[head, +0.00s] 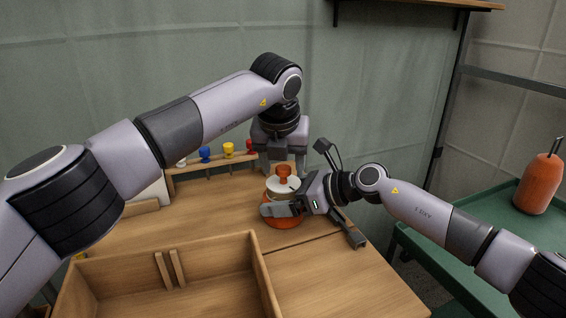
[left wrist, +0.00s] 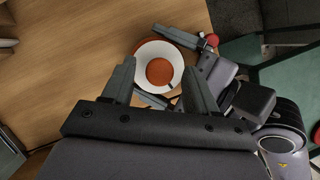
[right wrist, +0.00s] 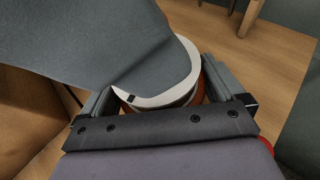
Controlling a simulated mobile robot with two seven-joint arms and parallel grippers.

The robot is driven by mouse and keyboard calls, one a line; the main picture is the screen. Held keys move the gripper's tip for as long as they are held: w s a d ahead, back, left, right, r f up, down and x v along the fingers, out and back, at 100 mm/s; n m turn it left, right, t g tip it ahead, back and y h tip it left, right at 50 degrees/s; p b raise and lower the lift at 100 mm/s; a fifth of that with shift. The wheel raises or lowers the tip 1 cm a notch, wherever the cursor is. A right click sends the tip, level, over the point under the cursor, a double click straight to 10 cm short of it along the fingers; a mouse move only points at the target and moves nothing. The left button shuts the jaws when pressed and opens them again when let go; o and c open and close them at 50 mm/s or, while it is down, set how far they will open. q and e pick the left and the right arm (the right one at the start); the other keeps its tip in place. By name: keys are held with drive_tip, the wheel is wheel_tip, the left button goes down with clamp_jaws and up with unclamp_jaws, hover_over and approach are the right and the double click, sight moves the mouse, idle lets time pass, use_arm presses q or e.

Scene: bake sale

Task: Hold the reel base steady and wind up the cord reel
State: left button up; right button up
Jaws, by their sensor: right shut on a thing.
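The cord reel has a white drum (head: 278,186), an orange knob (head: 284,171) on top and an orange base (head: 284,222). It stands upright on the wooden table. My left gripper (head: 282,170) points down over it from behind. In the left wrist view its fingers are spread on either side of the knob (left wrist: 160,71), with gaps showing between. My right gripper (head: 282,207) comes in low from the right, shut on the reel base, one finger on each side. In the right wrist view a large grey shape hides much of the reel (right wrist: 186,75).
An open wooden box (head: 200,245) fills the table's front left. A rack with coloured pegs (head: 228,150) stands at the back. A green cart (head: 480,220) at the right carries an orange bottle (head: 538,185). The table's front right is clear.

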use_arm(q)
drive_tip(key=v, duration=1.2)
use_arm(e)
drive_tip(key=o, duration=0.8)
